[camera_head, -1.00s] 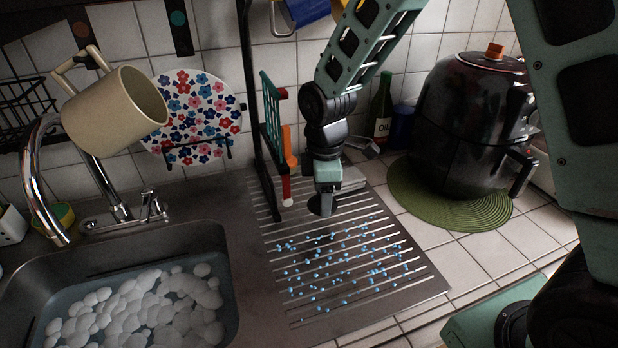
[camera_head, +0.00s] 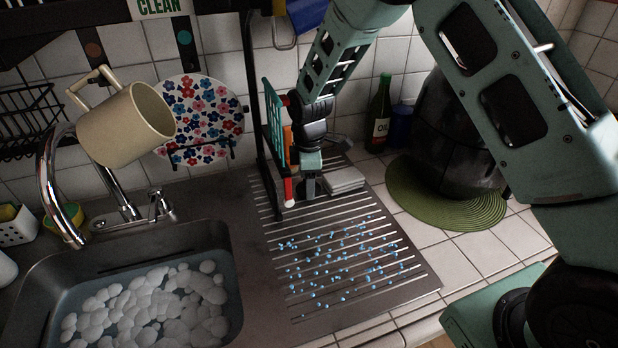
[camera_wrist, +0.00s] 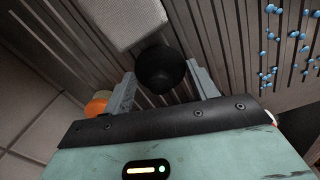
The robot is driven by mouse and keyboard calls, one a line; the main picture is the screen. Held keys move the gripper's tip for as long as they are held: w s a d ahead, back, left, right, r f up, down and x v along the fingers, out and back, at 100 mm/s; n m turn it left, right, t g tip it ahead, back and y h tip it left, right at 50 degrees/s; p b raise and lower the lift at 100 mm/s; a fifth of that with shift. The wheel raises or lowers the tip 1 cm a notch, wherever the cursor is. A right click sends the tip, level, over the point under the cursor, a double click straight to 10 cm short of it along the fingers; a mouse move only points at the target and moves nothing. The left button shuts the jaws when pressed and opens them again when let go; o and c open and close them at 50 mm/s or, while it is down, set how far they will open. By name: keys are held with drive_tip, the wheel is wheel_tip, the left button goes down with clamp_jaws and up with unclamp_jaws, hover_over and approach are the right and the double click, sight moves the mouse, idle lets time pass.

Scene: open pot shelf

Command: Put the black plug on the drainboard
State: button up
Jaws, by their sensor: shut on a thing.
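My gripper (camera_head: 308,180) is low over the back part of the ridged metal drainboard (camera_head: 295,228). In the wrist view, the round black plug (camera_wrist: 160,68) is between the two grey fingers of my gripper (camera_wrist: 162,88), which are shut on it. The drainboard's ridges (camera_wrist: 228,35) show behind and below the plug. I cannot tell whether the plug touches the drainboard. In the head view, the plug is small, dark and hard to tell apart from the fingers.
A pale folded cloth (camera_head: 345,181) lies just right of my gripper. A black post (camera_head: 262,130), a teal rack (camera_head: 274,125) and a red-and-white brush (camera_head: 288,190) stand close on the left. The sink (camera_head: 235,290) is left.

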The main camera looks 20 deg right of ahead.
drive_tip(key=shift+f, duration=0.15)
drive_tip(key=o, duration=1)
drive_tip(key=shift+c, duration=0.2)
wheel_tip(320, 180, up, 12)
drive_tip(key=b, duration=0.2)
drive_tip(key=shift+r+b, duration=0.2)
drive_tip(key=shift+b, duration=0.15)
